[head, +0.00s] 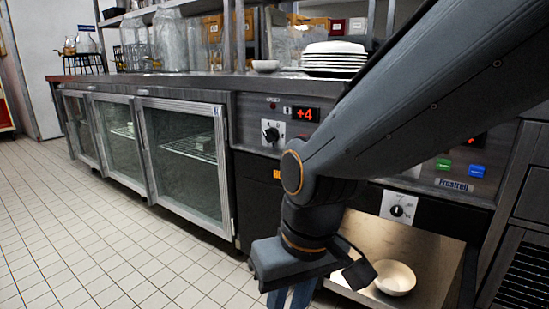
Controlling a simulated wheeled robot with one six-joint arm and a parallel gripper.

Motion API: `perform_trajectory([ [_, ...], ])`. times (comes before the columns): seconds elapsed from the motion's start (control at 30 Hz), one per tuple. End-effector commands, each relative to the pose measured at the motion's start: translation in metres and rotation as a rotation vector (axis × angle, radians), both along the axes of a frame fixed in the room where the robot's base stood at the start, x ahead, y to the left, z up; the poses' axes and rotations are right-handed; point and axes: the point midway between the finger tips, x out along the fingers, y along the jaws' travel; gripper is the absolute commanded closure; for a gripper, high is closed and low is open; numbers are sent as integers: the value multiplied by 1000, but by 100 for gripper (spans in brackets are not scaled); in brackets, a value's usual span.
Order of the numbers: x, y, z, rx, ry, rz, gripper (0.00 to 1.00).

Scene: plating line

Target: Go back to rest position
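My arm reaches in from the upper right of the head view and bends down at its wrist. My gripper (293,297) hangs at the bottom edge, in front of the counter unit and left of a low steel shelf (428,262). Its fingers are partly cut off by the frame, so I cannot see whether they are open or shut. I see nothing held in the visible part. A white bowl (396,277) sits on the low shelf, right of my gripper and apart from it.
The counter (210,83) carries a stack of white plates (335,58), a small white bowl (265,65) and large glass jars (171,40). Below are glass-door fridges (183,150) and a control panel with a red +4 display (305,114). The tiled floor (75,240) at left is clear.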

Motion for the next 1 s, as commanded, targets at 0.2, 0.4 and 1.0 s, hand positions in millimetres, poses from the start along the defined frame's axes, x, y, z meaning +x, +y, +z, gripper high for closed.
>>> perform_trajectory([
  [0.2,-32,22,12,11,28,90,77],
  [0.4,-51,31,24,14,50,134,77],
  [1.0,-37,-3,84,-19,49,9,77],
])
